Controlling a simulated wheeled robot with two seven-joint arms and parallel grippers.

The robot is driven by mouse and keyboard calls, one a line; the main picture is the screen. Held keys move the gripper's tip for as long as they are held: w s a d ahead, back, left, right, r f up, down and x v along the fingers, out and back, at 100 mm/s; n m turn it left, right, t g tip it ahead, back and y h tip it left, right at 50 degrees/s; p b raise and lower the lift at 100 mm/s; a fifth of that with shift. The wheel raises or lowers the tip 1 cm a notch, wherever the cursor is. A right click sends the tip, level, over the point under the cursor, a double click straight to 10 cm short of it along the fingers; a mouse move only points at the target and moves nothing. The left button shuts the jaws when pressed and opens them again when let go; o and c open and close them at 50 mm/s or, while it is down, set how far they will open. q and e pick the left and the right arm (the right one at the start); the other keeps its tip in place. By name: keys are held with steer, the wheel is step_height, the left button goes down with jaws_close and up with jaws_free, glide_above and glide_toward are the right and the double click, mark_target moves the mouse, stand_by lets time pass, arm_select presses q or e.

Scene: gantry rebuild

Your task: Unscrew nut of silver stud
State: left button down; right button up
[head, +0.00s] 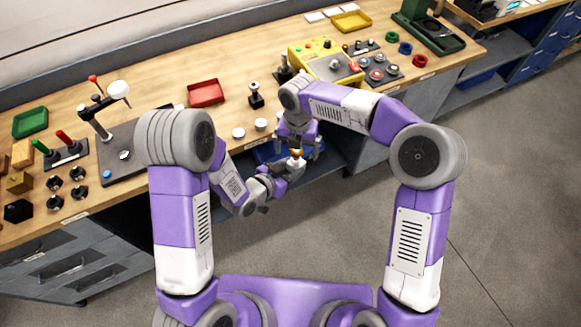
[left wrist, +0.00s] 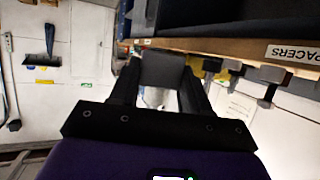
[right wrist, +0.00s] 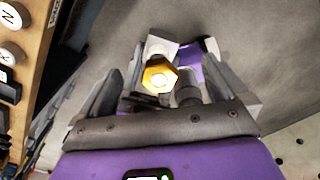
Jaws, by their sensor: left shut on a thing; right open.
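A brass-coloured hex nut (right wrist: 158,75) sits on the end of the silver stud (right wrist: 161,84), whose tip shows in the nut's hole. In the head view, the nut (head: 297,152) is at the top of a small pale piece in front of the bench. My left gripper (head: 292,166) is shut on the stud's pale body. In the left wrist view, a dark block fills the space between the fingers (left wrist: 160,92), and the stud is mostly hidden. My right gripper (head: 301,148) is above, pointing down, open, with its fingers (right wrist: 160,80) on either side of the nut and apart from it.
The wooden bench (head: 225,120) runs behind the grippers. White round pieces (head: 261,124) stand near its front edge, with a blue bin (head: 268,152) below. A red tray (head: 206,92) and a yellow device (head: 326,62) are farther back. The grey floor (head: 330,235) in front is clear.

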steer(key=m, duration=0.5)
steer(key=shift+m, duration=0.3)
steer(key=m, duration=0.6)
steer(key=shift+m, duration=0.4)
steer(key=m, duration=1.1)
steer(key=shift+m, duration=0.3)
